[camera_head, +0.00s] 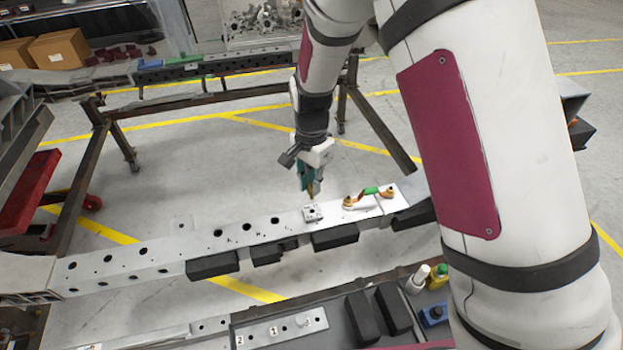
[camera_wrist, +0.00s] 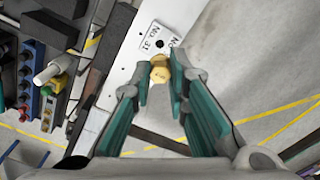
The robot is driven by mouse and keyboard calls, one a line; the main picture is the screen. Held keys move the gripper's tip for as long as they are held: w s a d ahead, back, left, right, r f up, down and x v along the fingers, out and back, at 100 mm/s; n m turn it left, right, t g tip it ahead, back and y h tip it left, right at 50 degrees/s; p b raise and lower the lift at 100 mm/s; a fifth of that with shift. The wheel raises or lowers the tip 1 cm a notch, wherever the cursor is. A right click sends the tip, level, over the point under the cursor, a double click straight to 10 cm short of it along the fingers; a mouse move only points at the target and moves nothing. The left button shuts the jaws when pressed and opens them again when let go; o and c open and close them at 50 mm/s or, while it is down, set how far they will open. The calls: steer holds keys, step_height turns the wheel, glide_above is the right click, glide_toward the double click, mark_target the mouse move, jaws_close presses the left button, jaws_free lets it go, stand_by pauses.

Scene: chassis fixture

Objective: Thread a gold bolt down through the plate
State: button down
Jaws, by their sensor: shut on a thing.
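My gripper (camera_head: 312,187) is shut on a gold bolt, just above a small white plate (camera_head: 313,213) on the long light metal beam (camera_head: 215,240). In the wrist view, the gold bolt (camera_wrist: 160,70) sits between the teal fingertips of my gripper (camera_wrist: 160,82). The plate (camera_wrist: 150,32) is marked "NO. 31" and has a dark round hole just beyond the bolt head. The bolt's shank is hidden below its head, and I cannot tell whether it touches the plate.
Gold fittings with a green part (camera_head: 371,191) lie on the beam to the right. Black blocks (camera_head: 335,237) sit along the beam's front side. A bench with a numbered strip (camera_head: 280,328), bottles (camera_head: 418,279) and a blue part (camera_head: 434,315) is in front.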

steer(key=shift+d+f+b, duration=0.1)
steer(key=shift+f+b, duration=1.05)
steer(key=shift+f, duration=0.95)
steer(key=shift+f+b, duration=0.3)
steer(key=shift+f, duration=0.4)
steer(key=shift+f, duration=0.1)
steer(key=shift+f, duration=0.6)
steer(key=shift+s+f, duration=0.1)
steer(key=shift+f, duration=0.05)
